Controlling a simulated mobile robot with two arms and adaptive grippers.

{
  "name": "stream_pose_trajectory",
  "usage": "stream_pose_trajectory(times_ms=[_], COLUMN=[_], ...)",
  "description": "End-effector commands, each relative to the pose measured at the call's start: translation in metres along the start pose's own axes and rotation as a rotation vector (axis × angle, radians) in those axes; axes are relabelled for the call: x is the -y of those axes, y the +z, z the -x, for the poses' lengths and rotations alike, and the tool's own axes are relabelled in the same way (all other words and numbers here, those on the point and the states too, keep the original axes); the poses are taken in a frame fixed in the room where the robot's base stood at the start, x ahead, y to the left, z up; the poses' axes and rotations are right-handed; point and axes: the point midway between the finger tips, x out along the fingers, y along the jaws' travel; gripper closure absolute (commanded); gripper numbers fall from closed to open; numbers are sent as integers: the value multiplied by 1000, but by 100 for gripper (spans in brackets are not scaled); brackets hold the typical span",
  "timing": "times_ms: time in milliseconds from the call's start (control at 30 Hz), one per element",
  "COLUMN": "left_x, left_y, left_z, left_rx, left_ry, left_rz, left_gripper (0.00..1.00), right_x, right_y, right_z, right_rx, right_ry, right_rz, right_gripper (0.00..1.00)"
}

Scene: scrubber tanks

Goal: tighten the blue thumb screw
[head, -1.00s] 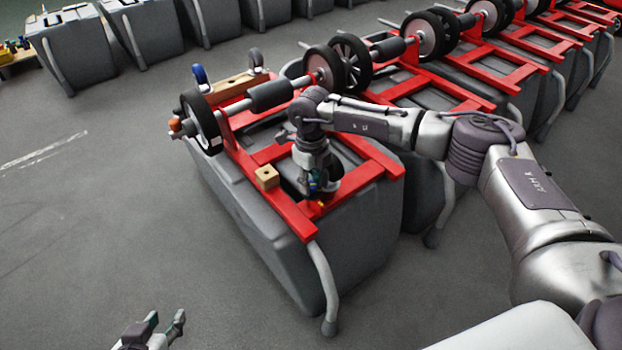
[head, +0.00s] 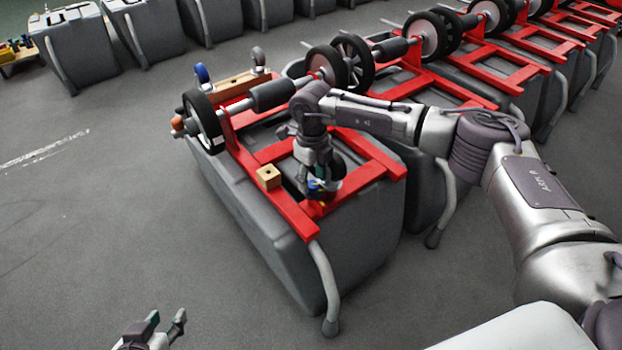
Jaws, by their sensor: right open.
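My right gripper (head: 320,193) points down at the front part of the red frame (head: 370,172) on the nearest grey tank. Its jaws are open. A small blue piece (head: 316,184), probably the blue thumb screw, shows at the fingertips, with a bit of yellow close by. The fingers partly hide it, and I cannot tell whether they touch it. My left gripper (head: 165,327) is open and empty at the bottom left, over the floor and away from the tank.
A wooden block (head: 268,177) sits on the frame left of my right gripper. A black wheel (head: 203,122) and a wooden bar (head: 232,84) with a blue caster (head: 202,74) are at the far end. More tanks stand behind to the right. The floor at left is clear.

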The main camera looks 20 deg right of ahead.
Motion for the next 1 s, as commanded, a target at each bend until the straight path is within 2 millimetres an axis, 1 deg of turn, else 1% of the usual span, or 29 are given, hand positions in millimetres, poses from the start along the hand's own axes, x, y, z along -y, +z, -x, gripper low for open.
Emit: stream_pose_trajectory(times_ms=[33, 200, 300, 433, 600, 867, 933, 1000], left_x=[0, 0, 0, 0, 0, 0, 0, 0], left_y=[0, 0, 0, 0, 0, 0, 0, -2], left_z=[0, 0, 0, 0, 0, 0, 0, -1], left_rx=[0, 1, 1, 1, 1, 2, -2, -17], left_ry=[0, 0, 0, 0, -1, -1, -1, 0], left_rz=[0, 0, 0, 0, 0, 0, 0, 1], left_gripper=[60, 60, 60, 60, 60, 60, 60, 60], right_x=[3, 2, 1, 0, -1, -2, -5, -16], right_y=[1, 2, 2, 2, 2, 2, 4, 8], right_z=[10, 39, 53, 66, 72, 72, 70, 66], right_rx=[4, 8, 8, 8, 7, 7, 13, 31], right_ry=[-6, -6, -5, -4, -2, -1, 9, 38], right_rz=[-4, -2, -1, 0, 2, 2, 4, 6], right_gripper=[43, 43, 43, 43, 43, 43, 43, 43])
